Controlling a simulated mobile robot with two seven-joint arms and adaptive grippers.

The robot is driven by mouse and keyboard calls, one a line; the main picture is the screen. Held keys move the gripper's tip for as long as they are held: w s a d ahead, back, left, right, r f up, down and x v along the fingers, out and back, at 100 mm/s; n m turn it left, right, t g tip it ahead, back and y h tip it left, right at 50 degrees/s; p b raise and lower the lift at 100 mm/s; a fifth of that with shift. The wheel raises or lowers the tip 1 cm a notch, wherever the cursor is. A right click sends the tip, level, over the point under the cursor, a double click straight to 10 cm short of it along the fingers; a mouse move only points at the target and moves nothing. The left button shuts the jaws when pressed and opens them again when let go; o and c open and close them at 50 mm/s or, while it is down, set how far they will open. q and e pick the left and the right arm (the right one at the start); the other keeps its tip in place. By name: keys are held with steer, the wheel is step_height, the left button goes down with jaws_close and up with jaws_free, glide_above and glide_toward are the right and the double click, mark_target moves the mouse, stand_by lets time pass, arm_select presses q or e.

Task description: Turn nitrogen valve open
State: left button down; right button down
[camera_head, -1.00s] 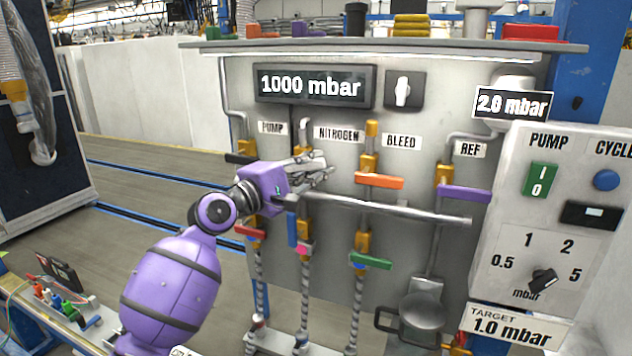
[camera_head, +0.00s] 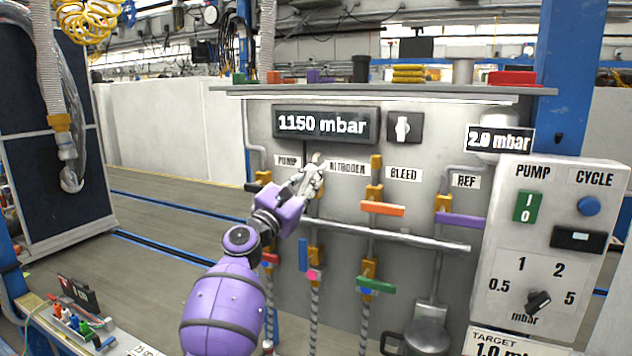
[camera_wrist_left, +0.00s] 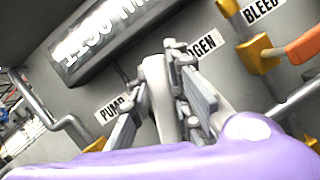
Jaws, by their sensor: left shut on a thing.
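My left gripper (camera_head: 312,182) reaches up to the pipe under the NITROGEN label (camera_head: 348,169). It also shows in the left wrist view (camera_wrist_left: 165,105), with its fingers on both sides of a pale grey upright part (camera_wrist_left: 157,90) at the nitrogen valve. It is shut on that part. The fingers hide most of the valve, so its exact handle angle cannot be told. The display (camera_head: 320,124) above reads 1150 mbar. My right gripper is not in view.
The BLEED valve has an orange handle (camera_head: 383,209) and the REF valve a purple one (camera_head: 460,220), both level. A horizontal grey rail (camera_head: 400,237) crosses the panel below. A control box (camera_head: 545,240) stands at the right. Floor is free at the left.

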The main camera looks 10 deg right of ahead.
arm_select(q)
steer(key=shift+w+a+r+n+t+y+p, duration=0.15)
steer(key=shift+n+t+y, duration=0.1)
steer(key=shift+n, duration=0.35)
steer(key=shift+a+r+n+t+y+p, duration=0.15)
steer(key=shift+n+t, duration=0.1)
steer(key=shift+n, duration=0.35)
steer(key=n, duration=0.1)
steer(key=n+t+y, duration=0.1)
steer(key=shift+w+a+n+p, duration=0.3)
steer(key=shift+a+n+p, duration=0.05)
steer(key=shift+a+n, duration=0.05)
steer(key=shift+w+a+f+n+y, duration=0.2)
steer(key=shift+n+y, duration=0.2)
steer(key=shift+n, duration=0.3)
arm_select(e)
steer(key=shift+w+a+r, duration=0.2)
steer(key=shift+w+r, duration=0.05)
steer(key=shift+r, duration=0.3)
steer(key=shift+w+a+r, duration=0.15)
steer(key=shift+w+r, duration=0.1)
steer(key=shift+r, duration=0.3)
arm_select(q)
steer(key=shift+n, duration=0.3)
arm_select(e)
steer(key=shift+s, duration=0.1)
arm_select(q)
steer(key=shift+t, duration=0.3)
